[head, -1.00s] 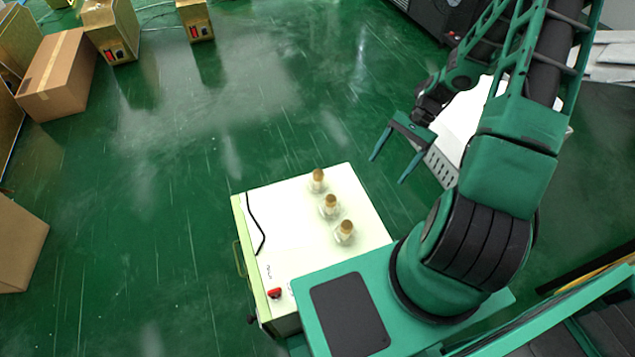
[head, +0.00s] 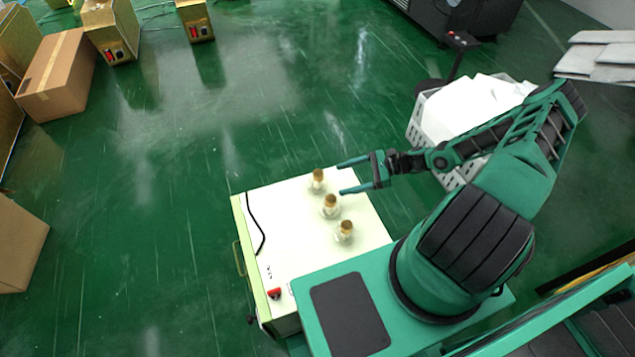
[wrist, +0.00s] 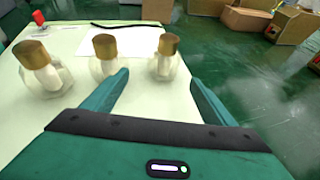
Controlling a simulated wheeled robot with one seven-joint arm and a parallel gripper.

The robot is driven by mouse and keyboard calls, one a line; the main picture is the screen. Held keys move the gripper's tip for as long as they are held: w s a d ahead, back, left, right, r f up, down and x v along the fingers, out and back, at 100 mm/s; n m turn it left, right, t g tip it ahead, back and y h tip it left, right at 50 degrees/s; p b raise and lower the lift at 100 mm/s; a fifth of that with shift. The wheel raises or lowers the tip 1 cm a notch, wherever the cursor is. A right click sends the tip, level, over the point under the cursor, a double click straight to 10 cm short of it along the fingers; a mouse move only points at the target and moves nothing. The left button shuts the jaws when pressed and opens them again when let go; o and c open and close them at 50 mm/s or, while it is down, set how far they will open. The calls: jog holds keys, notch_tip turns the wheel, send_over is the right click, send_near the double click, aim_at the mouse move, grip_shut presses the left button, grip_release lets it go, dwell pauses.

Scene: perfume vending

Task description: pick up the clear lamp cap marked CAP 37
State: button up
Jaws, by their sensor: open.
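Three clear, round glass pieces with gold-brown tops stand upright in a row on a white-topped cabinet (head: 285,235). They are the far one (head: 318,181), the middle one (head: 330,207) and the near one (head: 345,232). No CAP 37 marking can be read on any of them. My gripper (head: 341,177) is open and empty at the cabinet's far right edge, its fingers pointing left toward the far piece. In the wrist view the far piece (wrist: 166,66) stands ahead, between the fingertips' lines. The middle piece (wrist: 103,67) is just beyond the left finger.
A black cord (head: 254,225) and a red switch (head: 274,293) are on the cabinet's left side. A white crate (head: 420,118) filled with white material stands under my arm. Cardboard boxes (head: 60,72) stand at far left. The green floor beyond the cabinet is clear.

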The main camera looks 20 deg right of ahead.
aim_at(318, 183)
jog(key=x, duration=0.5)
jog(key=shift+w+a+f, duration=0.1)
jog(key=shift+w+a, duration=0.1)
jog(key=shift+a, duration=0.05)
jog(key=shift+w+x, duration=0.15)
jog(key=shift+x, duration=1.15)
jog(key=shift+w+x, duration=0.2)
jog(key=shift+x, duration=1.1)
jog(key=shift+d, duration=0.1)
jog(key=c, duration=1.2)
